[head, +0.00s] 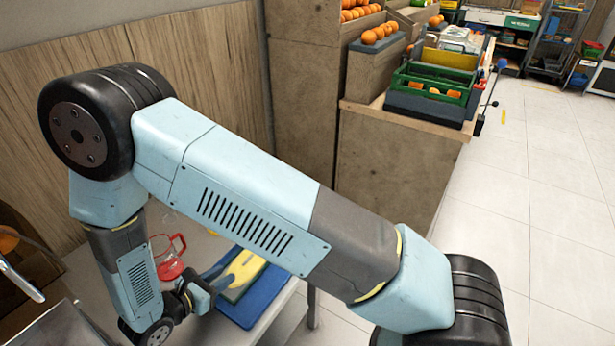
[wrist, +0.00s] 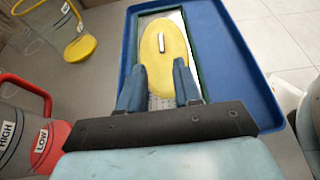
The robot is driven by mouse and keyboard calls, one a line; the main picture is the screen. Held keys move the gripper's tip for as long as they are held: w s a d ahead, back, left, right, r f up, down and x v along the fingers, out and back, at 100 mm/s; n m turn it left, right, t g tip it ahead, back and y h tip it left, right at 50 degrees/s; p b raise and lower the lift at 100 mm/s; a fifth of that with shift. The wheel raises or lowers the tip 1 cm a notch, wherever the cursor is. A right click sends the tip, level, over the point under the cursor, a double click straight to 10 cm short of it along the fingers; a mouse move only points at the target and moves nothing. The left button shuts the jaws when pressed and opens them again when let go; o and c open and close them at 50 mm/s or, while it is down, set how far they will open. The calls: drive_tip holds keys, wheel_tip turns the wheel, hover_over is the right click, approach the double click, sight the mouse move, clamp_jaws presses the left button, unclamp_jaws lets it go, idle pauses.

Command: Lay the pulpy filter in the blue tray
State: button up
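The blue tray (wrist: 266,108) lies on the bench, and the head view also shows it (head: 262,306). Over it is a flat piece with a dark green edge and a pale perforated surface, with a yellow oval (wrist: 156,70) bearing a small white bar on top. This looks like the pulpy filter, also in the head view (head: 246,268), though I cannot tell which parts belong to it. My gripper (wrist: 160,74) has its two blue fingers apart over the oval's near end, with yellow showing between them. I see nothing clearly clamped, and contact is unclear.
A clear jug with a red handle and base (wrist: 52,135) stands left of my gripper. The tray is close to the bench's right edge. A wooden counter (head: 390,160) with crates stands behind.

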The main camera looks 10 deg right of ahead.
drive_tip(key=shift+r, duration=0.1)
drive_tip(key=w+d+r+m+g, duration=0.3)
drive_tip(key=d+r+m, duration=0.1)
drive_tip(key=d+r, duration=0.35)
drive_tip(key=w+d+r+m+g+y, duration=0.1)
drive_tip(key=w+d+r+m+g, duration=0.15)
drive_tip(key=d+r+m, duration=0.5)
drive_tip(key=w+d+r+m+g, duration=0.25)
drive_tip(key=d+r, duration=0.25)
drive_tip(key=r, duration=0.5)
drive_tip(key=s+d+r+m+t+y, duration=0.1)
drive_tip(key=s+d+r+m+y, duration=0.3)
drive_tip(key=d+r, duration=0.5)
drive_tip(key=s+d+r+m+t+y, duration=0.2)
drive_tip(key=s+d+r+m+y, duration=0.2)
drive_tip(key=s+d+r+m, duration=0.5)
drive_tip(key=shift+s+d+r+m, duration=0.2)
drive_tip(key=shift+d+r+m, duration=0.2)
drive_tip(key=shift+d+r, duration=0.05)
